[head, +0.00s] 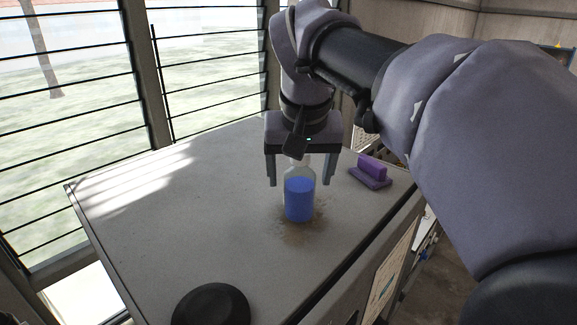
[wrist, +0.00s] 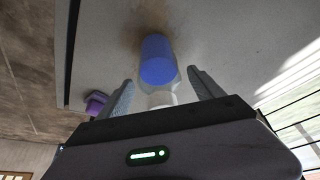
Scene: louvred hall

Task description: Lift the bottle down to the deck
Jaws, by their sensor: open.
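The bottle (head: 299,198) is clear with blue liquid inside and stands upright on the grey cabinet top (head: 190,220). A brownish stain lies on the surface around its base. My gripper (head: 301,183) is above the bottle and points down, its fingers spread open on either side of the bottle's upper part. In the wrist view the bottle (wrist: 158,62) shows between and beyond the two open fingertips (wrist: 162,78), with a gap on each side. The bottle's top is partly hidden by my gripper in the head view. I cannot tell which surface is the deck.
A purple block-like object (head: 371,172) lies to the right of the bottle; it also shows in the wrist view (wrist: 96,103). A black round object (head: 211,304) is at the front edge. Louvred windows (head: 205,70) stand behind. The left of the top is clear.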

